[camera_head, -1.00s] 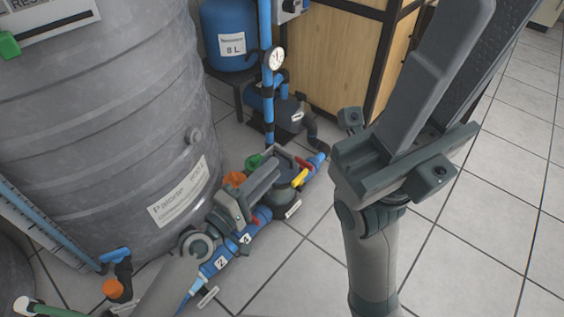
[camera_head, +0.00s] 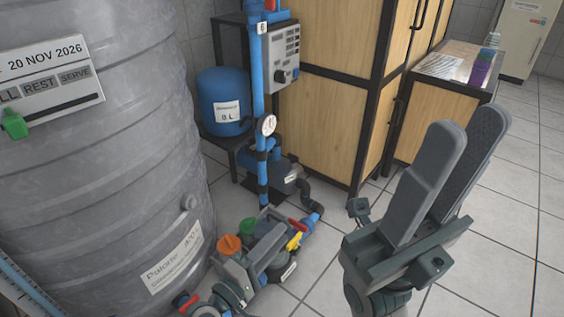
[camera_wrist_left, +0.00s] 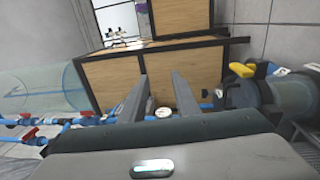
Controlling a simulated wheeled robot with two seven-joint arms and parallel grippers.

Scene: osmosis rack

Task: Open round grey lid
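I cannot make out a round grey lid in either view. The large ribbed grey tank (camera_head: 110,150) fills the left of the head view, and its top is out of frame. My left gripper (camera_head: 264,236) is low in front of the tank, near the valves and blue pipes. Its fingers stand apart with nothing between them in the left wrist view (camera_wrist_left: 160,92). My right gripper (camera_head: 468,125) is raised at the right, pointing up. Its fingers are apart and empty, with one textured inner pad showing.
An orange valve (camera_head: 229,244) and a yellow handle (camera_head: 295,240) sit close to my left gripper. A blue vessel (camera_head: 222,95), a gauge (camera_head: 267,125) and a wooden cabinet (camera_head: 330,105) stand behind. Tiled floor (camera_head: 500,260) is free at the right.

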